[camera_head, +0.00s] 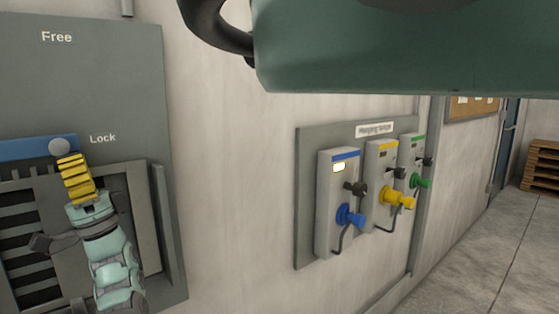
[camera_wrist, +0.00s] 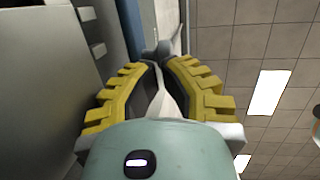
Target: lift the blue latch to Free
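The blue latch (camera_head: 28,149) is a horizontal blue bar at the left of the head view, level with the word "Lock" and below the word "Free". A round grey knob (camera_head: 59,146) sits at its right end. My gripper (camera_head: 69,160) has yellow ribbed fingers, with the tips at the lower right of the knob. In the wrist view a blue strip (camera_wrist: 132,32) shows beyond the fingers (camera_wrist: 160,64). The fingertips are close together with a grey piece just past them. Whether they grip the knob is unclear.
The grey panel (camera_head: 80,85) carries the latch, with a dark slatted opening (camera_head: 24,240) below. To the right, a wall board (camera_head: 307,190) holds several boxes with blue, yellow and green valves. A large green part of my own body covers the top right of the head view.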

